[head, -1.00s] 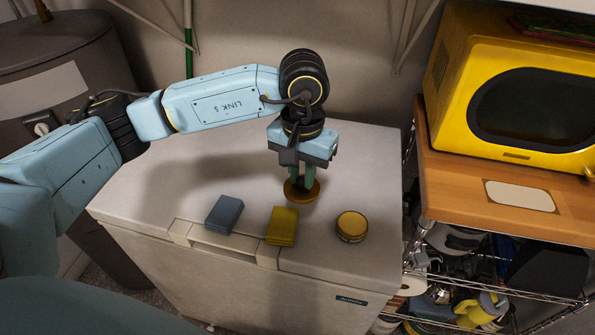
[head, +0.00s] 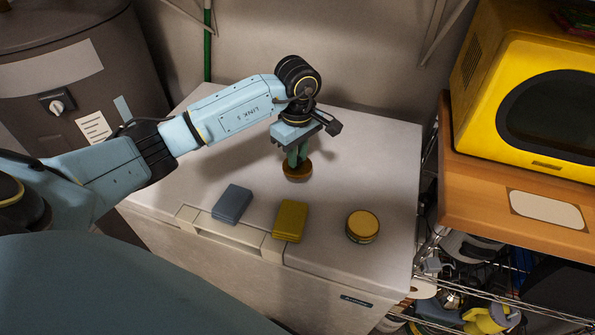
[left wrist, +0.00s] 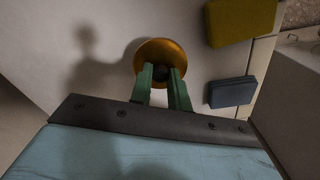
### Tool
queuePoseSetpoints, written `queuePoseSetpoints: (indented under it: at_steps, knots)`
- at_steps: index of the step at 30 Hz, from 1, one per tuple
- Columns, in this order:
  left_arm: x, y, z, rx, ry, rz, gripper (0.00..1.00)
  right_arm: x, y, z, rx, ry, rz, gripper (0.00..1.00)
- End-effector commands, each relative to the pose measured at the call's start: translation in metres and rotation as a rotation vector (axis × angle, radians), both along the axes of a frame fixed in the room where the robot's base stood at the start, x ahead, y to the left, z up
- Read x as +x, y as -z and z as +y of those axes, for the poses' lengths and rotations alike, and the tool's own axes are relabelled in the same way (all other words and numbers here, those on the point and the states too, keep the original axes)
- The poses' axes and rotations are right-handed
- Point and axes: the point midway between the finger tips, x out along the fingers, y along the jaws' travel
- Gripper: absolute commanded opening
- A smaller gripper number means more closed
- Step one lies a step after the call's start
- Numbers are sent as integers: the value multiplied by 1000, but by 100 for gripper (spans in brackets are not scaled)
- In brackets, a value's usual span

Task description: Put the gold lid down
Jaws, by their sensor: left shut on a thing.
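My left gripper (head: 297,159) is shut on the dark knob of a round gold lid (head: 297,173), with its fingers pointing down over the white chest top (head: 225,172). The left wrist view shows the lid (left wrist: 153,52) beyond the two green fingers (left wrist: 165,78). I cannot tell whether the lid touches the top or hangs just above it. A round tin with a gold top (head: 362,224) stands to the front right of the lid. My right gripper is not in view.
A blue-grey box (head: 232,205) and a mustard-yellow box (head: 290,220) lie near the chest's front edge. A yellow microwave (head: 520,90) stands on a wooden shelf at the right. The chest top behind and left of the lid is clear.

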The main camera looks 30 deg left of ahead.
Motion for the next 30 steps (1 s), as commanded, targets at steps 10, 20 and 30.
queuePoseSetpoints:
  at_steps: [10, 20, 30]
  knots:
    - [-1, 36, -1, -1, 3, 2, 0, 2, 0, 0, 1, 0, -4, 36]
    - [0, 54, 0, 0, 5, -2, 0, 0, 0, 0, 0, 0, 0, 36]
    - [0, 57, 0, 0, 5, -1, 39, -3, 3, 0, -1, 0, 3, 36]
